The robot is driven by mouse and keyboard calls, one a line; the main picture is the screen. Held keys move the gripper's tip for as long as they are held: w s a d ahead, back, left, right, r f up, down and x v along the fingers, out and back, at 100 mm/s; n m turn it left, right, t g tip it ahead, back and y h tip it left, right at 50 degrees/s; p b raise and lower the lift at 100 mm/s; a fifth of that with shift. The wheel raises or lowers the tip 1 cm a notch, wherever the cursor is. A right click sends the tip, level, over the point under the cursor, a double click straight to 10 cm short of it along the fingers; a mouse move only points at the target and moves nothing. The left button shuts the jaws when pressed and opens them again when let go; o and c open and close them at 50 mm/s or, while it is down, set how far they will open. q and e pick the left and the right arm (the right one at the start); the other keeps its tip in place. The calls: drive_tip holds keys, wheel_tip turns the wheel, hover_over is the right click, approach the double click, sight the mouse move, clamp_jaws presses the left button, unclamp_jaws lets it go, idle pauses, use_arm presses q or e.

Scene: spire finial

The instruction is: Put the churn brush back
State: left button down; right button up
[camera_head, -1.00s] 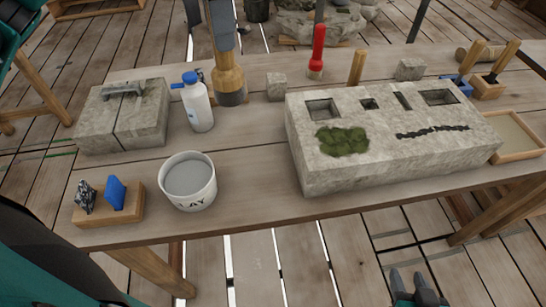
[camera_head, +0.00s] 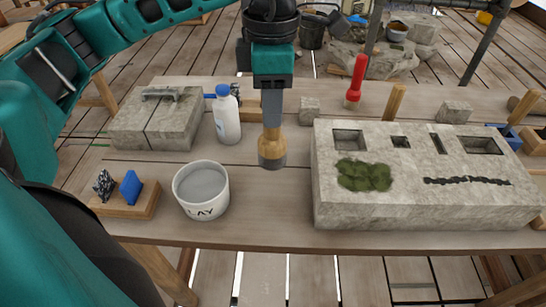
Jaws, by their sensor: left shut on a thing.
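My left gripper (camera_head: 272,112) points straight down over the middle of the table, between the white bottle and the large stone block. It is shut on the churn brush (camera_head: 272,148), a round wooden piece with a wide grey-dark lower end. The brush hangs upright below the fingers; whether its end touches the table I cannot tell. A wooden block (camera_head: 251,108) stands behind the gripper and is partly hidden by it. My right gripper is not in view.
A white clay tub (camera_head: 202,190) stands front left, a white bottle (camera_head: 227,118) with a blue cap behind it. The large stone block (camera_head: 420,210) with square holes is right of the brush. A small stone cube (camera_head: 309,108) and a red-handled tool (camera_head: 356,82) stand behind.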

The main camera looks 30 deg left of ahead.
sight(272, 153)
use_arm(q)
wheel_tip(272, 153, down, 11)
drive_tip(key=shift+f, duration=0.15)
idle(0.4)
drive_tip(key=shift+f+b, duration=0.15)
drive_tip(key=shift+b, duration=0.25)
drive_tip(key=c, duration=1.3)
unclamp_jaws()
drive_tip(key=o, duration=0.5)
drive_tip(key=shift+r, duration=0.25)
wheel_tip(272, 153, up, 12)
drive_tip(key=shift+f+p, duration=0.1)
drive_tip(key=shift+p, duration=0.25)
drive_tip(key=shift+s, duration=0.1)
